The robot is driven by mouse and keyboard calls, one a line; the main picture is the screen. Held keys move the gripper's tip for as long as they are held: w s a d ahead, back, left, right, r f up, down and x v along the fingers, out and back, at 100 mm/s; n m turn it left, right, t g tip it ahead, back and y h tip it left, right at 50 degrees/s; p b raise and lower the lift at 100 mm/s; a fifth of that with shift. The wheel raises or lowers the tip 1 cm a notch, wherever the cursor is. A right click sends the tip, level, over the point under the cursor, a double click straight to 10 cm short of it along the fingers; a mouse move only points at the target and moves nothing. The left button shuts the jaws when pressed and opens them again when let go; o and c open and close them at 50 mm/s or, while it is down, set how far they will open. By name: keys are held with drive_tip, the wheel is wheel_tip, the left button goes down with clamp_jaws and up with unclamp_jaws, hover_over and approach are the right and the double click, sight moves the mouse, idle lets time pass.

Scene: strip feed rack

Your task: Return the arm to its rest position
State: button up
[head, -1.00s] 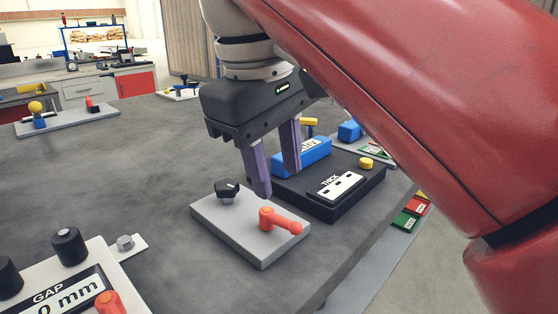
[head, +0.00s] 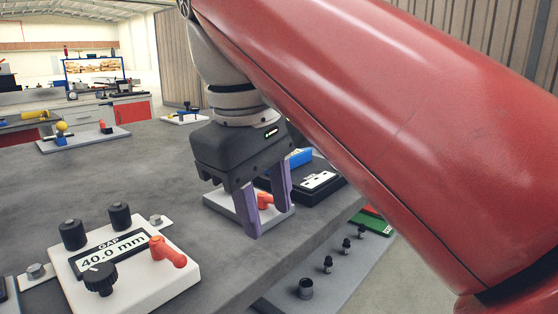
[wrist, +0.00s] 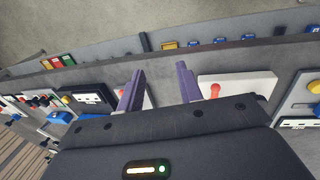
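My gripper (head: 267,222) is dark grey with two purple fingers pointing down over the grey table (head: 120,170). The fingers are apart and nothing shows between them; the wrist view (wrist: 161,80) shows the same gap. In the head view the gripper stands in front of a light plate (head: 222,205) with an orange-red lever (head: 264,200), partly hidden by the fingers. My red arm fills the right side of the head view.
A white GAP unit (head: 180,285) reading 40.0 mm, with black knobs and an orange-red lever (head: 167,251), stands at front left. A black unit (head: 325,190) with a blue block (head: 301,157) is behind the gripper. A lower shelf (head: 345,262) with black fittings runs past the table edge.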

drive_tip(key=d+f+m+t, duration=0.2)
drive_tip(key=d+f+m, duration=0.3)
drive_tip(key=f, duration=0.8)
drive_tip(key=s+d+f+m+t+y, duration=0.1)
drive_tip(key=d+f+m, duration=0.3)
drive_tip(key=d+f, duration=0.8)
wheel_tip(320, 180, down, 2)
drive_tip(key=shift+s+f+m+t, duration=0.1)
drive_tip(key=shift+s+m+t, duration=0.15)
drive_tip(key=shift+m+t, duration=0.15)
